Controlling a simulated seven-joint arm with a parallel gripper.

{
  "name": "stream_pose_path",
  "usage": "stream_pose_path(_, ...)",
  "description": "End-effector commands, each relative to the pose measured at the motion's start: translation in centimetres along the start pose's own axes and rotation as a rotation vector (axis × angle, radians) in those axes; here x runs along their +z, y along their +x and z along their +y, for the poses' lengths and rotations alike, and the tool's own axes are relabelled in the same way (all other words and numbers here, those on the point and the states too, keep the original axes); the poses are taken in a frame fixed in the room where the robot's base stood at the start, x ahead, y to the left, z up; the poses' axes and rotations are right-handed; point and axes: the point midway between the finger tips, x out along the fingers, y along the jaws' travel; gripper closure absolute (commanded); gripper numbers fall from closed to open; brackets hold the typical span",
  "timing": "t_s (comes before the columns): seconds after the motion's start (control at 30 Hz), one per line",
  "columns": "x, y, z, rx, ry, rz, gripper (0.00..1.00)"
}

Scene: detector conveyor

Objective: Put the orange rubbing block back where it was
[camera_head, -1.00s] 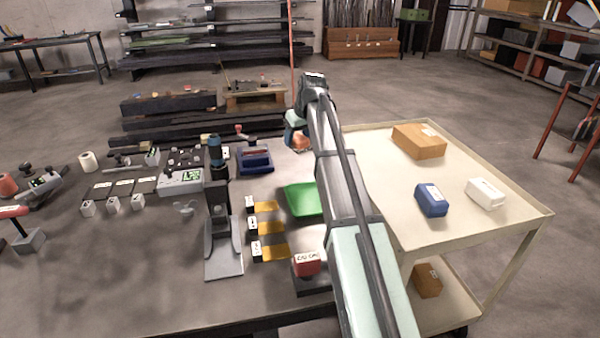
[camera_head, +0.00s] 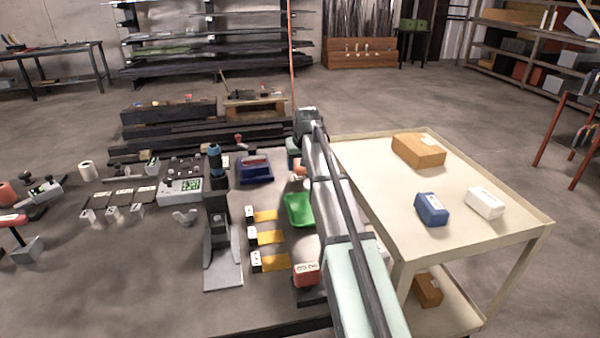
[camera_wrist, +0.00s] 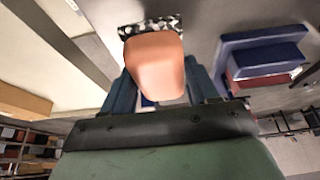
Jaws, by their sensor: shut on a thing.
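The orange rubbing block (camera_wrist: 155,65) is held between the blue fingers of my gripper (camera_wrist: 163,88) in the wrist view. In the head view only a small part of the orange block (camera_head: 299,170) shows left of my arm, which hides most of my gripper. The block is over the far right part of the grey table, right of the blue tray. A black-and-white speckled strip (camera_wrist: 150,25) shows just beyond the block in the wrist view. I cannot tell whether the block touches the table or the strip.
The blue tray (camera_head: 240,181) with a red piece is close by on the left. A green tray (camera_head: 299,211) and yellow strips (camera_head: 268,237) lie nearer. A cream cart (camera_head: 460,237) at right carries a blue block (camera_head: 431,209), a white block (camera_head: 486,202) and a brown box (camera_head: 418,150).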

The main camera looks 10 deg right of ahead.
Motion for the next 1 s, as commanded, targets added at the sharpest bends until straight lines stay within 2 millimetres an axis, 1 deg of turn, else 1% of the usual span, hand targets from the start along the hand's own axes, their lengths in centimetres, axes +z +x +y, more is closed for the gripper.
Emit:
stream_pose_path(0.33,1.4,3.2,0.0,0.0,-0.001,0.0,0.7)
stream_pose_path(0.73,1.5,3.6,0.0,0.0,-0.001,0.001,0.7)
stream_pose_path(0.77,1.5,3.6,0.0,0.0,-0.001,0.001,0.4)
stream_pose_path(1.0,1.5,3.6,0.0,0.0,-0.001,0.001,0.17)
